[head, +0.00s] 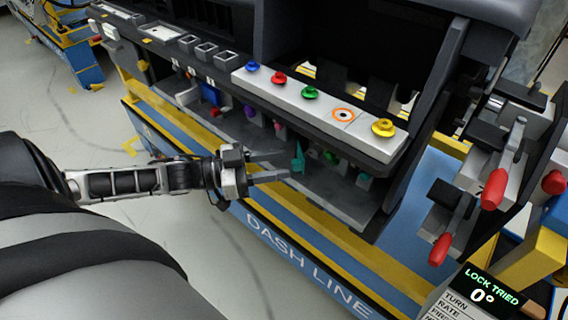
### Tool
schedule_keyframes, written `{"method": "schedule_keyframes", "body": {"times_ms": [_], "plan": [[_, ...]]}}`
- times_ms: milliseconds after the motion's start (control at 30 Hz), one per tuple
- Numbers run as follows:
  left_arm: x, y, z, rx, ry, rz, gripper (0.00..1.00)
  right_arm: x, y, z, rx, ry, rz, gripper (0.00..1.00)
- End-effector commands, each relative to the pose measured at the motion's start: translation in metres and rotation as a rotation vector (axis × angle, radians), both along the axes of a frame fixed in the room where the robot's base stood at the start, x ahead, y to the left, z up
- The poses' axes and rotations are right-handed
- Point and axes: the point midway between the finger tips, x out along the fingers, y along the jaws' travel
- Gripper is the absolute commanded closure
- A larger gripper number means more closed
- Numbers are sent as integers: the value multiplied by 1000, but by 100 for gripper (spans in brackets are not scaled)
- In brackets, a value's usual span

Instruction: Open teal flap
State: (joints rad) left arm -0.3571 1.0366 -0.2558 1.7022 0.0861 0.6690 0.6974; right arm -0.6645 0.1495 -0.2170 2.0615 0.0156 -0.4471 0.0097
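A small upright teal piece (298,160) stands on the grey lower shelf of the dashboard module, under the row of coloured knobs. It looks like a small handle or tab; I cannot tell whether it is part of the teal flap. My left gripper (284,164) reaches in from the left at shelf height. Its two fingers are apart, with their tips just left of the teal piece. I cannot tell whether they touch it. My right gripper is not in view.
A light panel (310,105) with blue, red, green, orange-ringed and yellow knobs overhangs the shelf. Purple (250,111) and pink (278,127) pieces stand left of the teal one. Red-handled clamps (494,190) and a display reading "LOCK TRIED 0°" (484,294) are at right.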

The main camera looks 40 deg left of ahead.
Motion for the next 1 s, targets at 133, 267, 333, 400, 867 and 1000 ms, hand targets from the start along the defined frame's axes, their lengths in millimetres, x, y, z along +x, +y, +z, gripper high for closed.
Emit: {"method": "schedule_keyframes", "body": {"times_ms": [133, 267, 333, 400, 867, 1000], "plan": [[12, -11, 0, -1, -2, 0, 62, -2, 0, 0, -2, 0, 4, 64], [16, -15, 0, 0, 0, 1, 62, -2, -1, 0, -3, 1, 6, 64], [17, -16, 0, 0, 1, 0, 62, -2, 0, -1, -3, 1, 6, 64], [17, -16, 0, 0, 1, 0, 62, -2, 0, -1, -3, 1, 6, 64], [16, -15, -1, 1, 1, -2, 100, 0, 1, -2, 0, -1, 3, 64], [16, -14, -2, 3, 0, -24, 100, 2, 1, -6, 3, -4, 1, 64]]}}
